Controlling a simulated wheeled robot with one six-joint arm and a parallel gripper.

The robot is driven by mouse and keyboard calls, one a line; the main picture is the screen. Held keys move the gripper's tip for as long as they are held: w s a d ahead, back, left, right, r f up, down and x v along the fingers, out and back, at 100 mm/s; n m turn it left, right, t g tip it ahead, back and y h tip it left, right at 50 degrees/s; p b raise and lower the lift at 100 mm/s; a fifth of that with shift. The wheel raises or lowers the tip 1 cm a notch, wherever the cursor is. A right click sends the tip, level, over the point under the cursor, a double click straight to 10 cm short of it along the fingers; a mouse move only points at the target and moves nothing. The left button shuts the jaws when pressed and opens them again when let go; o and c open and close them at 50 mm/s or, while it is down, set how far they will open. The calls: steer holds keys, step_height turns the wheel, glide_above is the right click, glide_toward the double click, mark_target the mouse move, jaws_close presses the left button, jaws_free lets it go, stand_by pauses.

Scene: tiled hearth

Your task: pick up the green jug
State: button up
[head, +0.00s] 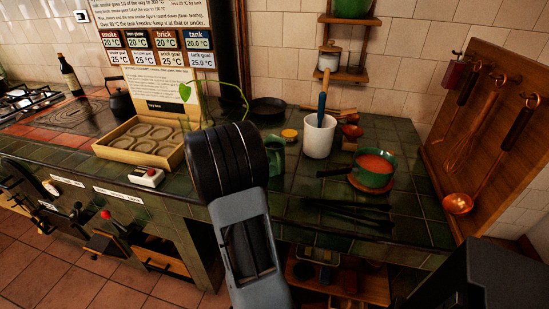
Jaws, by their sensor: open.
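A green jug (277,152) stands on the green-tiled counter, near the middle of the head view. My arm's dark joint is in front of its left part, so only its right side shows. A white crock (319,137) stands just to its right, with a blue-handled tool upright in it. My arm rises from the bottom of the view. The gripper at its end does not show, so its place relative to the jug cannot be seen.
Right of the crock, a green pan (373,170) holds something red. Dark tongs-like tools (347,213) lie at the counter's front. A wooden tray (140,143) sits left of my arm. A ladle (459,203) hangs at the right.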

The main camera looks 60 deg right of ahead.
mark_target(280, 167)
steer(key=x, duration=0.5)
steer(key=shift+a+f, duration=0.1)
jaws_close()
stand_by(0.3)
stand_by(1.0)
